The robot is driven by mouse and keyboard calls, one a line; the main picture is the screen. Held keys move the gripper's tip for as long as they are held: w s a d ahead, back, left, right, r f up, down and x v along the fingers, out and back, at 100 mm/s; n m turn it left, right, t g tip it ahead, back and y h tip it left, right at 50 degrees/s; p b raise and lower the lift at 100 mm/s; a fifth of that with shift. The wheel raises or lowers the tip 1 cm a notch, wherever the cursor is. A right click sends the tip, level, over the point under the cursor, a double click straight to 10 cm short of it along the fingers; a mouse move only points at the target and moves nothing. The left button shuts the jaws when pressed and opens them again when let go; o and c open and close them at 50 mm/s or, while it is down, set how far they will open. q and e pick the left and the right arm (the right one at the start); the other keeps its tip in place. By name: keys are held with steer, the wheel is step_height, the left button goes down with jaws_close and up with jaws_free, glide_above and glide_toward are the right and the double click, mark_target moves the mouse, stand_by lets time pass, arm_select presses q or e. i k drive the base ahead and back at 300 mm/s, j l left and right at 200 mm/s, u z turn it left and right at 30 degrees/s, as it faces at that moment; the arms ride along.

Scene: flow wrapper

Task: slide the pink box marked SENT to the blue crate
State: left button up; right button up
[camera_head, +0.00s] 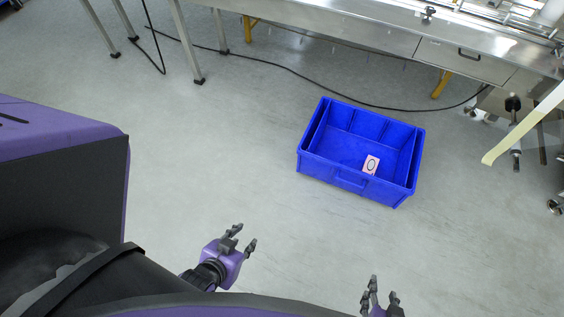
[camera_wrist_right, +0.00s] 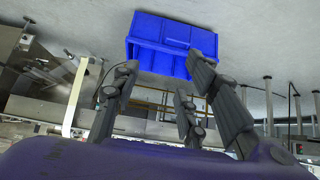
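The blue crate (camera_head: 322,168) stands on the floor right of centre in the head view. It also shows in the right wrist view (camera_wrist_right: 150,55), beyond the fingers. A small pale pink piece with a dark oval mark (camera_head: 371,165) shows inside the crate near its front wall. I cannot read SENT on it, and no other pink box is in view. My left gripper (camera_head: 243,238) is open and empty, left of and nearer than the crate. My right gripper (camera_head: 380,294) is open at the bottom edge, nearer than the crate; its spread fingers (camera_wrist_right: 165,82) hold nothing.
A steel machine bench (camera_head: 340,30) runs along the back, with legs and a black cable (camera_head: 290,72) on the floor. A pale yellow strip (camera_head: 525,125) hangs at the right. The grey floor between my grippers and the crate is clear.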

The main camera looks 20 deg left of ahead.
mark_target(370, 164)
steer(key=i+j, duration=0.35)
steer(key=i, duration=0.2)
steer(key=i+j+z, duration=0.1)
steer(key=i+j, duration=0.25)
steer(key=i, duration=0.25)
steer(key=i+j, duration=0.4)
steer(key=i, duration=0.15)
steer(key=l+z, duration=0.05)
